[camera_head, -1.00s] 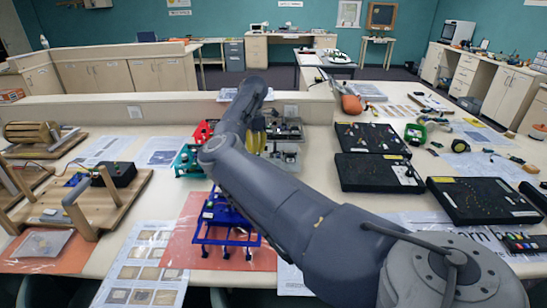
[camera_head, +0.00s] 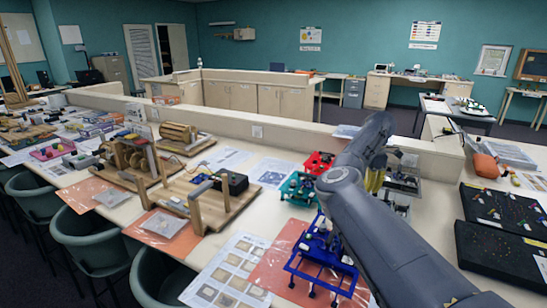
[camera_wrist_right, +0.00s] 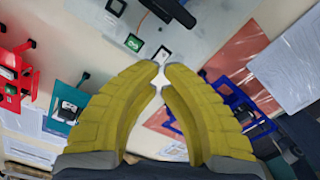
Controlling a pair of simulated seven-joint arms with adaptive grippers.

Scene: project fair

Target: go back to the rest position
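My right gripper (camera_head: 375,178) has yellow fingers and hangs over the table, partly hidden behind my right forearm in the head view. In the right wrist view the fingertips (camera_wrist_right: 161,70) nearly meet, and nothing shows held between them. A grey tray with small parts (camera_head: 402,182) lies beside the gripper in the head view. A blue frame (camera_head: 322,245), a teal frame (camera_head: 298,188) and a red frame (camera_head: 318,163) stand to its left. My left gripper is not in view.
Black boards (camera_head: 490,250) lie at the right. Wooden models (camera_head: 205,200) stand on the left part of the table. A low cream partition (camera_head: 300,138) runs behind. Green chairs (camera_head: 90,232) line the front edge.

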